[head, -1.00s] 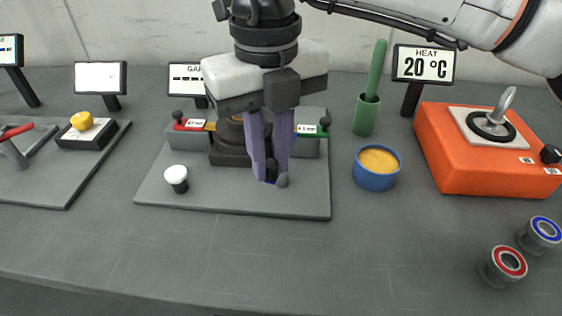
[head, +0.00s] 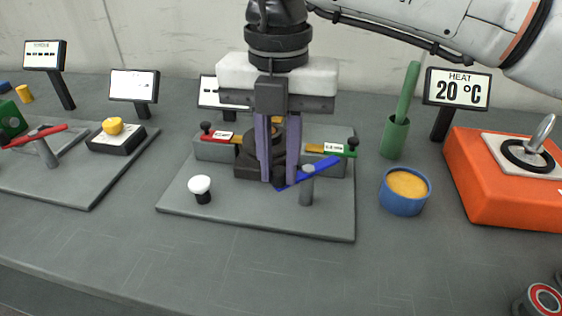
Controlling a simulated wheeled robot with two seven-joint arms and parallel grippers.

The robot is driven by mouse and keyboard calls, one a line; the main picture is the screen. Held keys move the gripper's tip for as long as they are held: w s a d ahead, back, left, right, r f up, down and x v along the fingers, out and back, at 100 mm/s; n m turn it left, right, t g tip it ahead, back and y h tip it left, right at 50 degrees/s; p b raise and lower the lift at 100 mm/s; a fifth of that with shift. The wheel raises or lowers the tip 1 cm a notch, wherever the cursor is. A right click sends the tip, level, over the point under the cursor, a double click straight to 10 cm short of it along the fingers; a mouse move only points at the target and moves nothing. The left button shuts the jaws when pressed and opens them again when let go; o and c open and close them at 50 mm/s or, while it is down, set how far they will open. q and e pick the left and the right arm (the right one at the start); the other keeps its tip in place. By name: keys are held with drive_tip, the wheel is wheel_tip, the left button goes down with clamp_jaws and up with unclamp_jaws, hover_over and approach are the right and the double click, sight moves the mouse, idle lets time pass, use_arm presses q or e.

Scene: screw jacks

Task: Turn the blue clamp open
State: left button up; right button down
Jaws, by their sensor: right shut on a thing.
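The blue clamp (head: 322,171) is a flat blue bar on a short grey post (head: 306,190), at the front right of the grey base plate (head: 270,222). The bar runs slantwise, its right end farther back. My right gripper (head: 279,183) comes down from above with its purple fingers at the bar's left end. It is shut on that end of the blue clamp. The fingers partly hide the dark round fixture (head: 250,165) behind them. My left gripper is not in view.
A white-topped knob (head: 200,187) stands on the plate's left. A blue bowl (head: 405,191), a green cup (head: 395,136) and an orange heater (head: 505,175) stand to the right. Another plate with a red bar (head: 35,136) and a yellow button (head: 112,126) is at left.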

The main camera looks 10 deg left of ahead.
drive_tip(key=shift+r, duration=0.1)
drive_tip(key=c, duration=1.6)
unclamp_jaws()
wheel_tip(320, 180, up, 10)
drive_tip(key=shift+r+p, duration=0.1)
drive_tip(key=shift+p, duration=0.5)
